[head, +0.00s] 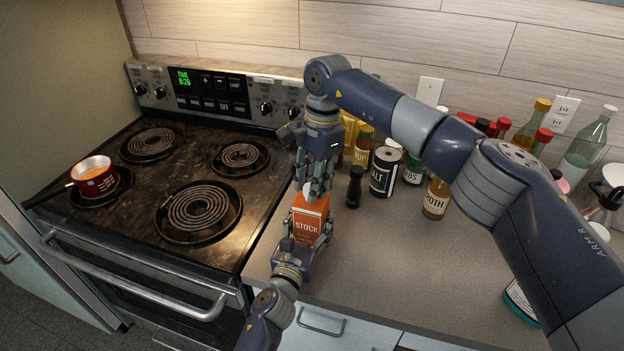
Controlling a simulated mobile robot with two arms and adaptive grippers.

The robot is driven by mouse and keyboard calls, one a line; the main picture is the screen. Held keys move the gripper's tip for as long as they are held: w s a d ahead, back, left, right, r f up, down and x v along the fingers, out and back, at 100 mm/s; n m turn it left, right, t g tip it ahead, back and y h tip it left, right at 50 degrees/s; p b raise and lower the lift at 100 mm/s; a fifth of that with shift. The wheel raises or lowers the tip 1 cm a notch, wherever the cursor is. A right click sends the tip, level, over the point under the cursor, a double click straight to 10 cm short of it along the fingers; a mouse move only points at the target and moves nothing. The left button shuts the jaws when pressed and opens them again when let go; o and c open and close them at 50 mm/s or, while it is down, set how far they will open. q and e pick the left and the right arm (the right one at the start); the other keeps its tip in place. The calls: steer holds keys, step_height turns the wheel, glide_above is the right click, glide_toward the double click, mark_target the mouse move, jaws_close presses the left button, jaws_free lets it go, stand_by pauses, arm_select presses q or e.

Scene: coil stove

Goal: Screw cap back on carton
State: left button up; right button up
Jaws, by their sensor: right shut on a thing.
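The orange carton (307,226), labelled STOCK, stands upright on the counter just right of the stove. My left gripper (306,240) comes in from below, with its fingers on both sides of the carton's lower part, and looks shut on it. My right gripper (314,192) points down at the carton's pale top from above. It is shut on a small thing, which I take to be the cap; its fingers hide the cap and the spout. I cannot tell whether the cap touches the spout.
The coil stove (197,207) is at left, with a red pot (95,177) on its front left burner. A dark pepper mill (354,187), a salt can (384,171) and a broth bottle (436,198) stand right of the carton. The front counter (420,270) is clear.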

steer(key=shift+f, duration=0.5)
stand_by(0.4)
